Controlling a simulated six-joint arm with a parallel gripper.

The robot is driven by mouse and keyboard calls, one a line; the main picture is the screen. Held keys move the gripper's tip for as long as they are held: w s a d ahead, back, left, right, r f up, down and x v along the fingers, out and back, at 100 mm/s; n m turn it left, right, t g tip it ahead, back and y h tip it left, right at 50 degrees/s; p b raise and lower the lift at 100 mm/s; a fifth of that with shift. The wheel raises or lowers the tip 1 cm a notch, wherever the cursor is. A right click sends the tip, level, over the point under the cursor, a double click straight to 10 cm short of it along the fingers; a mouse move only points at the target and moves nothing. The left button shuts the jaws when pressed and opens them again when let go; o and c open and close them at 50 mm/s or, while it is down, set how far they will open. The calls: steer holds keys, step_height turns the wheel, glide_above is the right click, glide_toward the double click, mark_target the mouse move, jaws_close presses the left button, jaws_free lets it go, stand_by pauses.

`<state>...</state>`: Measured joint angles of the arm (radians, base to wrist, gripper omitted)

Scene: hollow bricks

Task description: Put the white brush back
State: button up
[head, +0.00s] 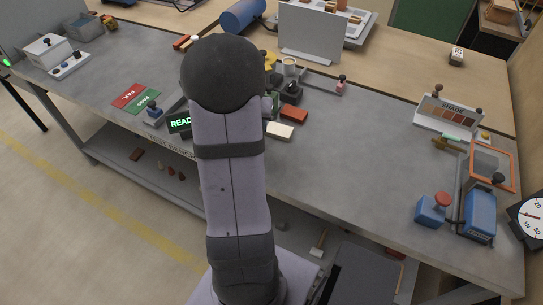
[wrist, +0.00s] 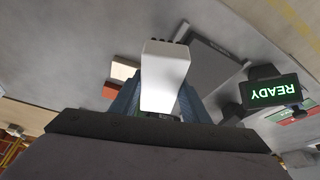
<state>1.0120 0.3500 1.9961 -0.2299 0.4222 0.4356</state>
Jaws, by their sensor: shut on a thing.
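The white brush (wrist: 165,78) fills the middle of the wrist view, with a pale blocky body and small dark tips at its far end. My gripper (wrist: 160,98) has its blue fingers on either side of the brush and is shut on it. The brush is over the grey bench, and its height above the surface is hard to tell. In the head view my own arm hides the gripper and the brush.
A lit READY display (wrist: 272,93) stands right of the brush in the wrist view, with a dark flat plate (wrist: 215,62) nearer. A cream block (head: 280,131) and a red block (head: 293,114) lie right of my arm. The bench (head: 350,150) is clear at centre right.

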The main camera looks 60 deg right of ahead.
steer(key=s+r+m, duration=0.1)
steer(key=m, duration=0.1)
steer(key=s+d+r+m+g, duration=0.1)
steer(key=shift+d+m, duration=0.15)
steer(key=shift+m, duration=0.25)
steer(key=shift+s+a+r+m+g+y, duration=0.2)
steer(key=shift+s+m+g, duration=0.45)
steer(key=shift+m, duration=0.8)
steer(key=shift+s+a+r+m+g+y, duration=0.1)
steer(key=shift+s+a+m+g+y, duration=0.15)
steer(key=shift+s+m+g, duration=0.85)
steer(key=shift+s+a+r+m+g+y, duration=0.15)
steer(key=shift+s+a+m, duration=0.15)
steer(key=shift+m, duration=1.55)
steer(key=shift+f+p, duration=1.35)
steer(key=shift+f, duration=3.65)
steer(key=shift+f+b, duration=0.2)
steer(key=shift+b, duration=0.1)
steer(key=o, duration=1)
